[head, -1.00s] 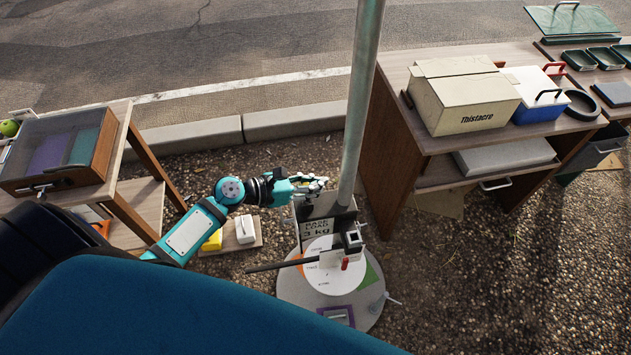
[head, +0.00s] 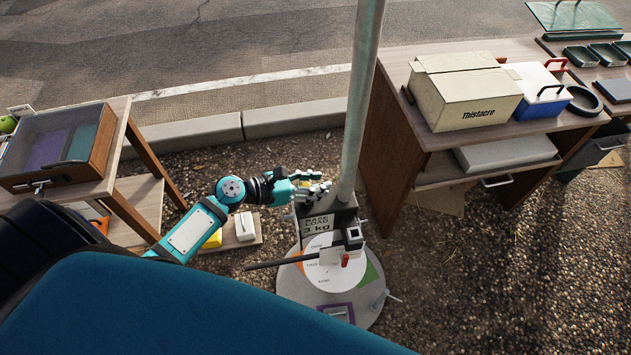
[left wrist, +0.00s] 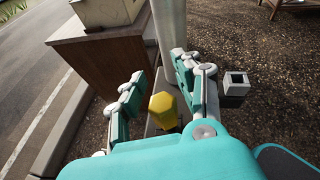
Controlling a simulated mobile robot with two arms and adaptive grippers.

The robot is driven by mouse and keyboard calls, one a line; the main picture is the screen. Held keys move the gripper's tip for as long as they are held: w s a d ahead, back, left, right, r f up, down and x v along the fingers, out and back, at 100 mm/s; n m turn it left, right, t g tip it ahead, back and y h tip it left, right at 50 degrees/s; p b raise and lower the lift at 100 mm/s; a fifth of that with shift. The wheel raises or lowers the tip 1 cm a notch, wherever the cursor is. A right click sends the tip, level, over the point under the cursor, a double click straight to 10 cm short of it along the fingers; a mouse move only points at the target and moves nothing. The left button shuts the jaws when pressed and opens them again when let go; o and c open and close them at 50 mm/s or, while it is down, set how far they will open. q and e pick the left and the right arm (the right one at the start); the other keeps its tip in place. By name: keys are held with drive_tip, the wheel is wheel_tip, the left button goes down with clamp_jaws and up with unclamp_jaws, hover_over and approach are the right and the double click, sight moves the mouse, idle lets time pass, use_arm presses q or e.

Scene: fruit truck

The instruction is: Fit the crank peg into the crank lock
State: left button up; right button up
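A dark block with a pale square opening (head: 353,235), which looks like the crank lock, sits on the stand by the metal pole (head: 362,100). A similar pale square socket (left wrist: 237,82) shows right of my fingers in the left wrist view. My left gripper (head: 318,189) is beside the pole, above the "BASE LOAD 3 kg" plate (head: 318,225). Its fingers (left wrist: 163,98) are apart, with a yellow faceted knob (left wrist: 163,108) showing between them and visible gaps on both sides. I cannot tell whether this knob belongs to the crank peg. My right gripper is not in view.
A dark rod (head: 283,263) sticks out left over the white disc (head: 330,276), near a small red piece (head: 345,261). A wooden table (head: 400,155) stands close on the right; a smaller one (head: 125,160) is left. Gravel lies open at lower right.

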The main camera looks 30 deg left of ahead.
use_arm(q)
drive_tip(key=shift+s+a, duration=0.1)
drive_tip(key=v, duration=1.1)
drive_tip(key=shift+s+a+r, duration=0.2)
drive_tip(key=shift+s+r, duration=0.05)
